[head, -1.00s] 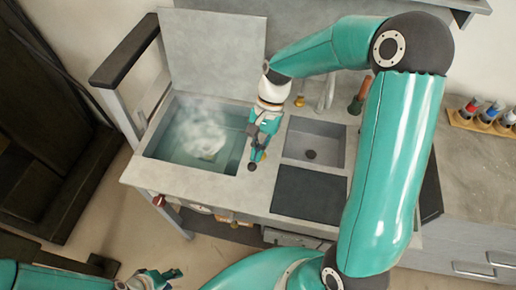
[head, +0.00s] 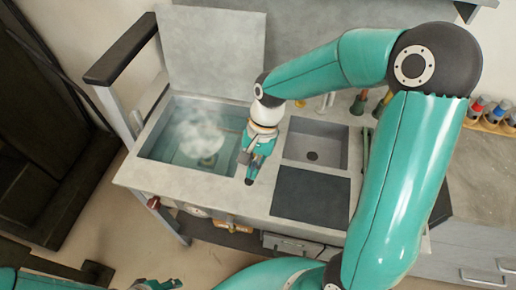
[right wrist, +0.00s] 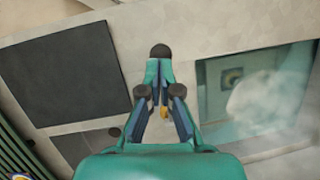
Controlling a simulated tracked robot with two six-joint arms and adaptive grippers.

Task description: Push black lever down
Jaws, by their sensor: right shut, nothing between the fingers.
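A long black bar-shaped handle (head: 122,62) on a grey arm stands raised at the left of the tank, tilted up to the right. It looks like the black lever. My right gripper (head: 250,178) is shut and empty, pointing down over the counter strip right of the tank, well away from the bar. In the right wrist view the shut fingers (right wrist: 160,62) meet at a round black end (right wrist: 160,50); I cannot tell if this is a fingertip or a separate knob. My left gripper (head: 158,284) shows only partly at the bottom edge.
The steaming water tank (head: 147,150) has its grey lid (head: 212,50) standing open behind it. A sink (head: 318,128) and a dark panel (head: 310,196) lie right of my right gripper. Small bottles (head: 490,112) stand at the far right.

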